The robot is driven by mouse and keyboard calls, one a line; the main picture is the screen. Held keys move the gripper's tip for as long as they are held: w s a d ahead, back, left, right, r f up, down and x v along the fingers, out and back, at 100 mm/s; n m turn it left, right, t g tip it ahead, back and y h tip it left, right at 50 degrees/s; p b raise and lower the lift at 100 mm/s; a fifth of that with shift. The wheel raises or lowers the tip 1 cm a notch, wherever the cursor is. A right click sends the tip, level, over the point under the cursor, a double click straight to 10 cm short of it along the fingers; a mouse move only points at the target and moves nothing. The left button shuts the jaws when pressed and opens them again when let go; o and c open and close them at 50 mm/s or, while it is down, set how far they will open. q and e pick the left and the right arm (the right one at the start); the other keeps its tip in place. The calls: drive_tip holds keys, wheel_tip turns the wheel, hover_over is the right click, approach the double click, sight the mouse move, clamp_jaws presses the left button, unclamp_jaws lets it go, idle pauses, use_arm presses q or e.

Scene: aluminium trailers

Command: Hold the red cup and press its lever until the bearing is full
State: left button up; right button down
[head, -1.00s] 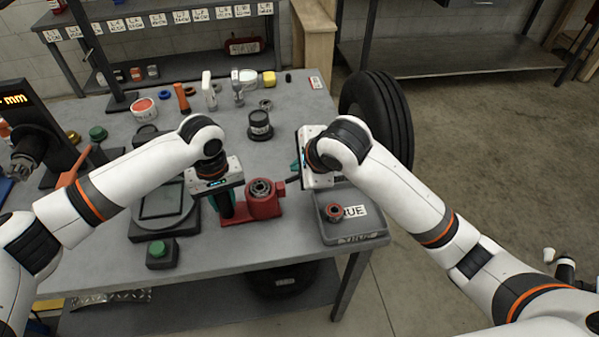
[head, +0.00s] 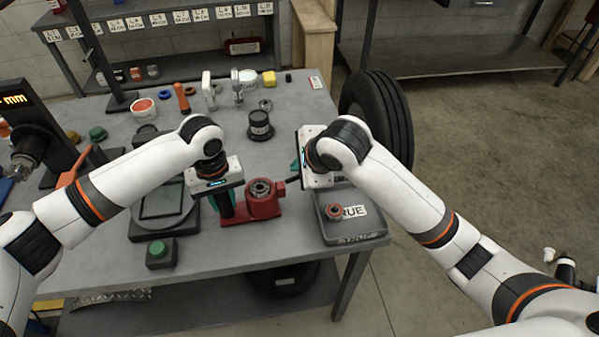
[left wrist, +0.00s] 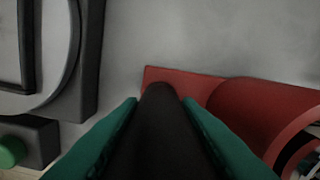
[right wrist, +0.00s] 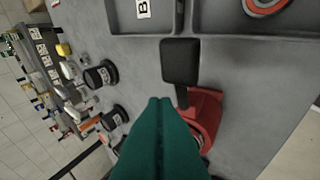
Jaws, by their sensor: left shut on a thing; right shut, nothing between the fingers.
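The red cup (head: 264,207) stands on the grey table with a metal bearing (head: 260,187) in its top. My left gripper (head: 222,207) is shut on the cup's dark handle (left wrist: 160,130), at the cup's left side. In the right wrist view the red cup (right wrist: 206,108) shows partly behind my fingers, and a lever with a black pad (right wrist: 180,61) sticks out from it. My right gripper (right wrist: 160,104) is shut and empty, over the table beside the cup and apart from the pad. How full the bearing is cannot be told.
A scale (head: 190,222) and a green button box (head: 160,252) lie to the left. A black weight-like pot (head: 260,126) stands behind; several small items line the back.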

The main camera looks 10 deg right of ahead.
drive_tip(key=shift+f, duration=0.15)
drive_tip(key=shift+d+f, duration=0.1)
drive_tip(key=shift+f, duration=0.15)
drive_tip(key=shift+d+f, duration=0.2)
drive_tip(key=shift+f, duration=0.35)
drive_tip(key=shift+d+f, duration=0.2)
drive_tip(key=shift+f, duration=0.35)
idle(1.6)
drive_tip(key=shift+a+r, duration=0.25)
drive_tip(key=shift+r, duration=0.5)
drive_tip(key=shift+a+r, duration=0.2)
drive_tip(key=shift+r, duration=0.55)
drive_tip(key=shift+a+r, duration=0.25)
drive_tip(key=shift+r, duration=0.55)
drive_tip(key=shift+a+r, duration=0.25)
drive_tip(key=shift+r, duration=0.55)
drive_tip(key=shift+a+r, duration=0.25)
drive_tip(key=shift+r, duration=0.55)
idle(0.4)
drive_tip(key=shift+a+r, duration=0.3)
drive_tip(key=shift+r, duration=0.65)
drive_tip(key=shift+a+r, duration=0.25)
drive_tip(key=shift+r, duration=0.65)
